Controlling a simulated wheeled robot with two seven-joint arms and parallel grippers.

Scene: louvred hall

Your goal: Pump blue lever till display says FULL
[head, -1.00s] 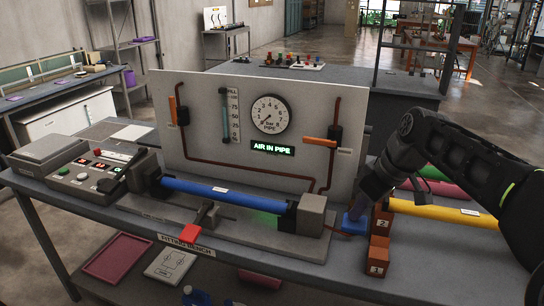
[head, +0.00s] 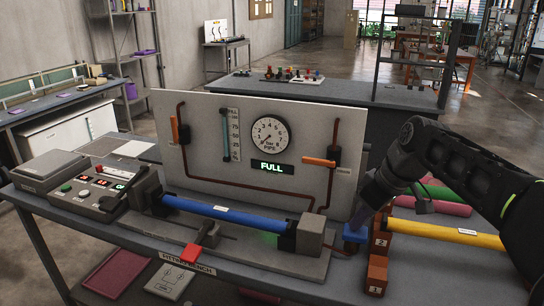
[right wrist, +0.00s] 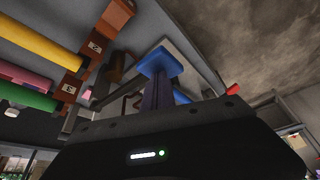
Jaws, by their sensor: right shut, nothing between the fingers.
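The display (head: 272,167) on the upright panel reads FULL in green letters. The blue lever's flat end (head: 355,234) is at the panel's right, beside a brown block marked 2. In the right wrist view the blue lever (right wrist: 160,61) shows as a flat blue plate at the tips of my right gripper (right wrist: 158,80). My right gripper (head: 364,216) is shut with nothing between its fingers, pointing down at the lever. I cannot tell whether it touches the lever. My left gripper is not in view.
A blue pipe (head: 226,215) lies clamped along the bench front. A red-handled lever (head: 191,252) is before it. A control box (head: 92,190) with lit buttons stands left. Yellow pipe (head: 450,233) and other coloured pipes lie right, beside brown blocks (head: 377,274). A dial gauge (head: 270,133) sits on the panel.

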